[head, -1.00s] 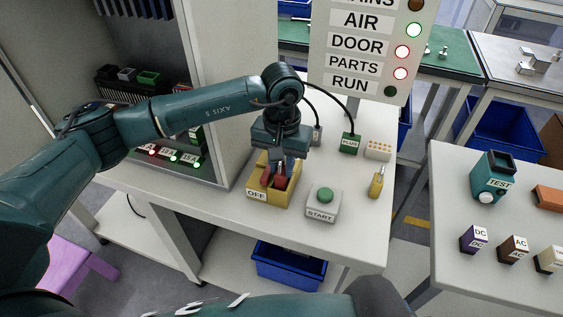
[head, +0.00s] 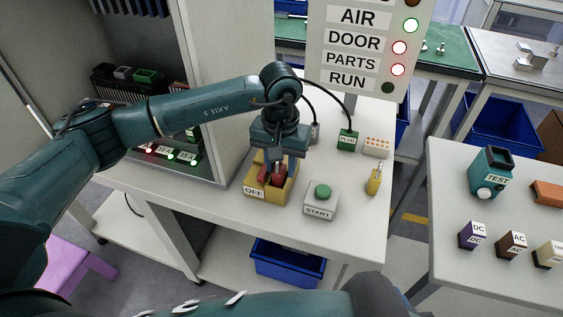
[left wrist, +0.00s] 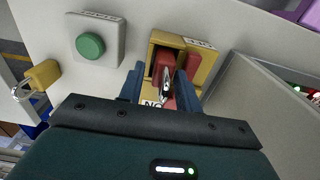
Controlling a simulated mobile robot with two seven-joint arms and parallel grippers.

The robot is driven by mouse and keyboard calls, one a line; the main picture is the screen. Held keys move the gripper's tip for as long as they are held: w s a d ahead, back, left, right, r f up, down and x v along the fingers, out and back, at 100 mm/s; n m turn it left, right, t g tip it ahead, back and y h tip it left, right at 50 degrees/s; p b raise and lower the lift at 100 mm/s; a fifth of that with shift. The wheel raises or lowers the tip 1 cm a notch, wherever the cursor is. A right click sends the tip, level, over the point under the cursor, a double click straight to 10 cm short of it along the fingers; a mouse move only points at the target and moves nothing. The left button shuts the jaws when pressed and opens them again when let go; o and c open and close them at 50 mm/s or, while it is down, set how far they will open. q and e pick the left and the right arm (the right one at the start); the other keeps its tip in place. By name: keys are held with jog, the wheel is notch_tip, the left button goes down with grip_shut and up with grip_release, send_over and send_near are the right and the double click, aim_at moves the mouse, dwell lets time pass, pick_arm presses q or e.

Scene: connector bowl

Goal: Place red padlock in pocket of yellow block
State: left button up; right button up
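The yellow block (head: 284,193) with an OFF label stands on the white bench, left of the START button box. My left gripper (head: 277,170) points down over it, its fingers close around the red padlock (left wrist: 162,66). In the left wrist view, the metal shackle lies between the two fingers (left wrist: 160,80), and the red body overlaps the opening of the yellow block (left wrist: 207,63). The fingers partly hide the padlock and the pocket, so how deep it sits cannot be told. My right gripper is not in view.
The grey START box (head: 321,200) with a green button is close to the right of the block. A yellow padlock (head: 374,182) and a green plug (head: 347,140) lie further right. A cabinet (head: 228,90) stands close on the left.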

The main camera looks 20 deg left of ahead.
pick_arm(q)
jog(key=shift+w+a, duration=0.15)
jog(key=shift+a, duration=0.25)
jog(key=shift+r, duration=0.2)
jog(key=shift+w+r, duration=0.1)
jog(key=shift+r, duration=0.25)
jog(key=r, duration=0.5)
jog(key=r+b, duration=0.1)
jog(key=r, duration=0.4)
jog(key=shift+s+d+r, duration=0.15)
jog(key=shift+s+r, duration=0.05)
jog(key=shift+r, duration=0.45)
jog(key=shift+d+f, duration=0.1)
